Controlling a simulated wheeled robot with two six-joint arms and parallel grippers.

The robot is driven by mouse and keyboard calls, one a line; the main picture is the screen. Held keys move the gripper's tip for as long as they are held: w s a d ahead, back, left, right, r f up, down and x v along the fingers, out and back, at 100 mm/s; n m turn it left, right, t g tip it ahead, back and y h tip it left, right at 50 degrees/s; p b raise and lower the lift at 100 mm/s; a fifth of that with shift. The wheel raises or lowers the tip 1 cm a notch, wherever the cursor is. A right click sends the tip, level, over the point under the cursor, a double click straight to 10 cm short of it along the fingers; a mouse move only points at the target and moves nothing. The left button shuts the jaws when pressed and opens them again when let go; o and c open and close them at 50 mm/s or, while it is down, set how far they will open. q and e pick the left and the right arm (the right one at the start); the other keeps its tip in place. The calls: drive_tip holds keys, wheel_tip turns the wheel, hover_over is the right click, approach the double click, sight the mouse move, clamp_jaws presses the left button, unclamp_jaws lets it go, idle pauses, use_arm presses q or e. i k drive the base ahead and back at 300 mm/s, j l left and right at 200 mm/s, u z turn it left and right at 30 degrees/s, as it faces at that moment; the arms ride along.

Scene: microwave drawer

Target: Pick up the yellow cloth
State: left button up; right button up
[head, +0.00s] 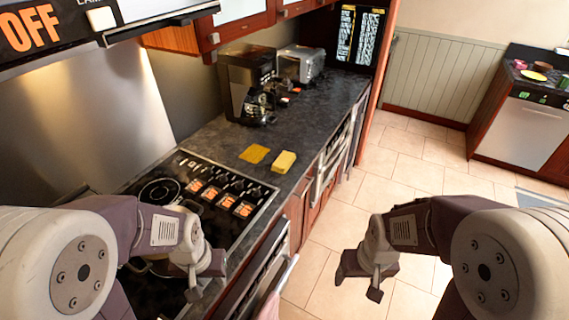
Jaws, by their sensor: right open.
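A flat, darker yellow cloth (254,154) lies on the dark counter just beyond the stove top. A thicker, paler yellow block like a sponge (284,162) lies just to its right, apart from it. My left gripper (196,282) is over the near part of the stove, well short of the cloth; its fingers are too unclear to tell open from shut. My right gripper (360,281) is open and empty, over the tiled floor to the right of the counter, away from the cloth.
The stove (200,200) with its burners and orange-marked controls lies between my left gripper and the cloth. A coffee machine (248,85) and a toaster (300,64) stand farther back on the counter. An upper cabinet (240,25) overhangs. The floor at right is clear.

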sight(282, 165)
drive_tip(key=i+l+u, duration=0.15)
drive_tip(key=u, duration=0.15)
drive_tip(key=i+l+u, duration=0.1)
drive_tip(key=u, duration=0.15)
drive_tip(key=i+l+u, duration=0.25)
drive_tip(key=l+u, duration=0.15)
drive_tip(key=i+l+u, duration=0.15)
drive_tip(key=l+u, duration=0.3)
drive_tip(key=i+l+u, duration=0.1)
drive_tip(key=l+u, duration=0.3)
drive_tip(key=l, duration=0.15)
drive_tip(key=l+u, duration=0.85)
drive_tip(key=l, duration=0.2)
drive_tip(key=k+l+u, duration=0.2)
drive_tip(key=l+u, duration=0.25)
